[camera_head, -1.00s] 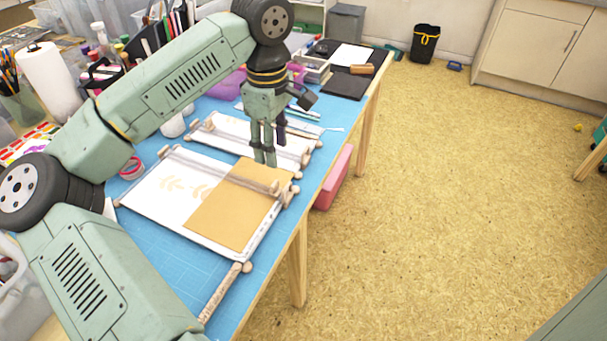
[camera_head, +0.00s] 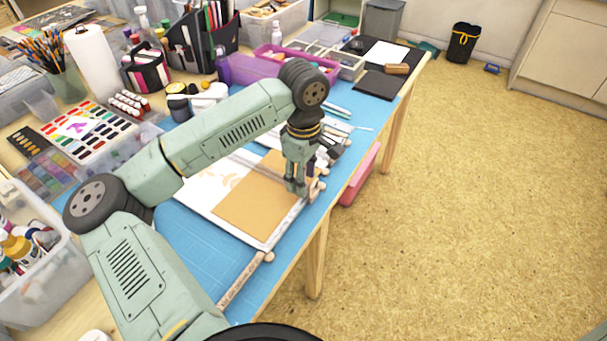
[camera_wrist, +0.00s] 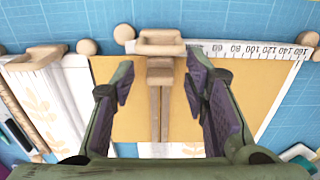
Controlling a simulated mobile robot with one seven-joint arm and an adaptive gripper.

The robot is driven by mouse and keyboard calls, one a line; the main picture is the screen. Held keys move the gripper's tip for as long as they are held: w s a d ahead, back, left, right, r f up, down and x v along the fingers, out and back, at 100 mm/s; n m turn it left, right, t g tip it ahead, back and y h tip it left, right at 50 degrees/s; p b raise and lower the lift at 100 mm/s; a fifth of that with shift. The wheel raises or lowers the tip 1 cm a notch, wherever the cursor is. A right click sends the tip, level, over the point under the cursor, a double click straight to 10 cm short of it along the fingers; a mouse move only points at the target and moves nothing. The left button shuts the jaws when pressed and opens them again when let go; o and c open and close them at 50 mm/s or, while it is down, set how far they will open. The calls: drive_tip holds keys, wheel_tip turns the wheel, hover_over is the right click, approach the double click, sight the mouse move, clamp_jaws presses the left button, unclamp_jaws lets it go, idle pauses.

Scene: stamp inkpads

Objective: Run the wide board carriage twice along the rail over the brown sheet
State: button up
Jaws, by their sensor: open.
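The wide board (camera_head: 198,193) lies on the blue mat, with the brown sheet (camera_head: 255,208) over part of it; the sheet also shows in the wrist view (camera_wrist: 265,85). The wide carriage, a wooden bar with a handle block (camera_wrist: 160,42), crosses the sheet. Its end rests at the ruler-marked rail (camera_wrist: 250,51) along the board's edge. My gripper (camera_head: 303,192) is open above the carriage's rail end. In the wrist view the fingers of my gripper (camera_wrist: 158,92) stand either side of the bar, apart from it. In the head view my arm hides much of the carriage.
A narrower board with its own wooden carriage (camera_wrist: 35,58) lies close beside, left in the wrist view. Paint pans (camera_head: 85,130), bins and a purple tray (camera_head: 295,62) crowd the table's far side.

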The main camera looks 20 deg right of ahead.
drive_tip(key=shift+c, duration=0.2)
clamp_jaws()
idle(0.6)
